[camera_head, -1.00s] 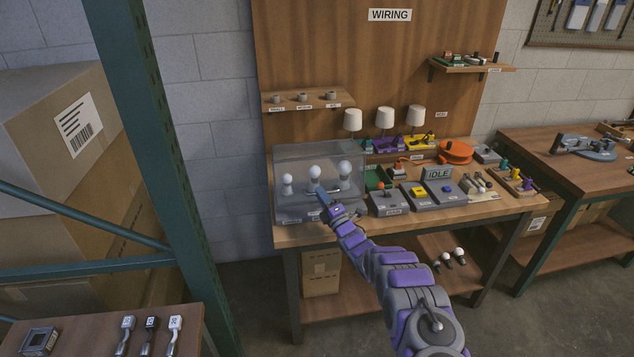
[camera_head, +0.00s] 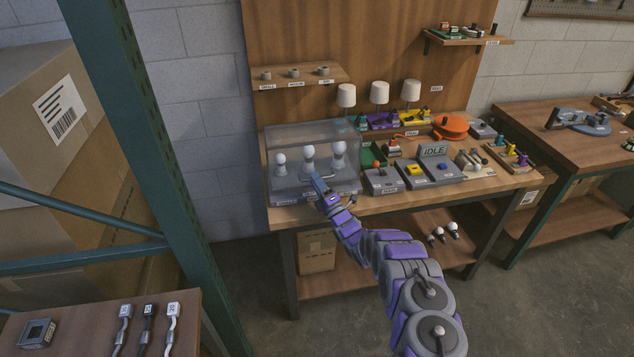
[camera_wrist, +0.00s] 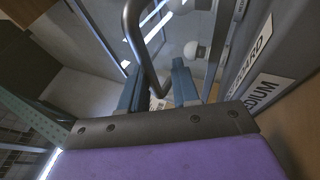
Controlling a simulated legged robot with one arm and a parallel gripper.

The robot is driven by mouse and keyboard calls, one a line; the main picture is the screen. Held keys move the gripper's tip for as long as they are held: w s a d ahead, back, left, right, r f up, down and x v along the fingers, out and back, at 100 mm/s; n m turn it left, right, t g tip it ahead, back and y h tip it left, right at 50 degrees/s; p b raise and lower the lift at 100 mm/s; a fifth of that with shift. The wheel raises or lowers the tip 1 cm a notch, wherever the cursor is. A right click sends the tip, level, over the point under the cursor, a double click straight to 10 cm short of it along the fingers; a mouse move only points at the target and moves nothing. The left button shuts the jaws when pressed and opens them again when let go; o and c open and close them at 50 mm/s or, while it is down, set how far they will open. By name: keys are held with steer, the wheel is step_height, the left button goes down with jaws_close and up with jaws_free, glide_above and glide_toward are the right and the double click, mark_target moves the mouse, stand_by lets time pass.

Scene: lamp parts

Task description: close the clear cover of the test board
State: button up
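The test board (camera_head: 285,200) stands at the left end of the bench, with several white bulbs in a row. Its clear cover (camera_head: 290,133) is over the bulbs like a box; I cannot tell whether its front edge is fully seated. My gripper (camera_head: 318,180) is at the front of the cover, below the middle bulb (camera_head: 308,153). In the wrist view my gripper (camera_wrist: 158,88) has its two fingers apart, and the dark curved handle (camera_wrist: 136,40) runs down into the gap between them. Contact with the handle is not clear.
The control unit with the IDLE display (camera_head: 434,151) stands to the right of the board. Several lamps (camera_head: 379,92) stand behind it. A shelf (camera_head: 300,78) hangs above the cover. A green upright post (camera_head: 140,140) is at the left.

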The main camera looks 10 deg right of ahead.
steer(key=shift+o, duration=1.1)
steer(key=shift+d, duration=0.1)
steer(key=shift+s+d+f, duration=0.15)
steer(key=shift+f, duration=0.2)
steer(key=p+v, duration=0.2)
steer(key=v, duration=1.4)
steer(key=shift+s, duration=0.4)
steer(key=shift+w, duration=0.1)
